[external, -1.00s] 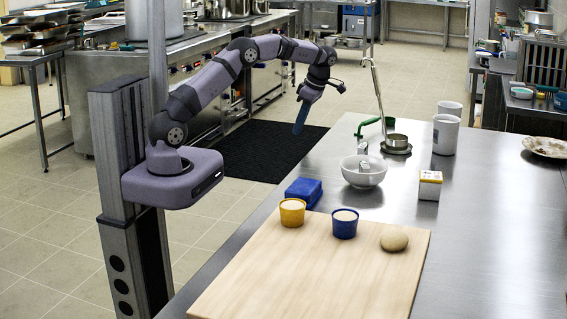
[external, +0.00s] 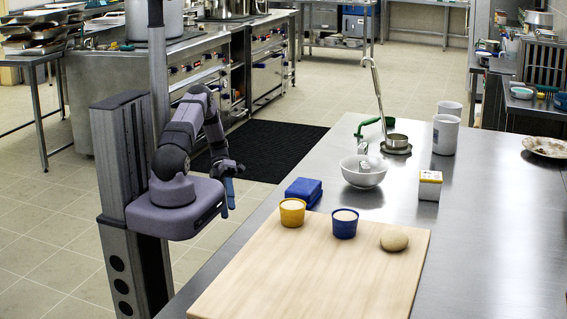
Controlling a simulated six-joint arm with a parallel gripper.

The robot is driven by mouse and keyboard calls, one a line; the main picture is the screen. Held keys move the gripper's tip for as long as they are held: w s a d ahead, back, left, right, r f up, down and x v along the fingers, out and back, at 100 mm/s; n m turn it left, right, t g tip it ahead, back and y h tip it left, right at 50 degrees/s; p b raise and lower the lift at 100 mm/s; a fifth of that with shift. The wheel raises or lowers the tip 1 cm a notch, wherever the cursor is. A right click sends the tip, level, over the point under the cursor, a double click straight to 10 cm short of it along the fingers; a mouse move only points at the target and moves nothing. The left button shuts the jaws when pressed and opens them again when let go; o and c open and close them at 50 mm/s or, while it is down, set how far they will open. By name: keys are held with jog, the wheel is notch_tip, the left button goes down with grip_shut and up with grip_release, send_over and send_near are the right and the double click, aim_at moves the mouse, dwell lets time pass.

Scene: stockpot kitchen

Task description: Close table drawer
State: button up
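The steel table (external: 485,235) fills the right half of the view. Its drawer is not visible; the table's left side below the top is hidden from this angle. My gripper (external: 229,198) hangs low beside the table's left edge, apart from it, near my own base. Its blue fingers point down. They are seen edge-on and small, so I cannot tell whether they are open or shut. No object shows between them.
A wooden board (external: 270,275) lies on the table with a yellow cup (external: 292,214), a blue cup (external: 344,225) and a dough ball (external: 394,241). A blue box (external: 304,191) and white bowl (external: 363,175) stand behind. A black mat (external: 262,150) lies on the clear floor.

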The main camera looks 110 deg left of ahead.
jog(key=w+d+r+n+t, duration=0.2)
jog(key=w+n+t, duration=0.1)
jog(key=w+t, duration=0.4)
jog(key=w+a+r+n+t+y, duration=0.4)
jog(key=w+a+r+t+y, duration=0.3)
jog(key=a+r+y, duration=0.25)
jog(key=shift+f+p+x, duration=0.2)
jog(key=shift+p+x, duration=0.1)
jog(key=shift+x, duration=1.5)
jog(key=shift+f+p+x, duration=0.25)
jog(key=shift+x, duration=1.55)
jog(key=shift+w, duration=0.1)
jog(key=shift+c, duration=0.4)
grip_shut()
jog(key=shift+w, duration=0.1)
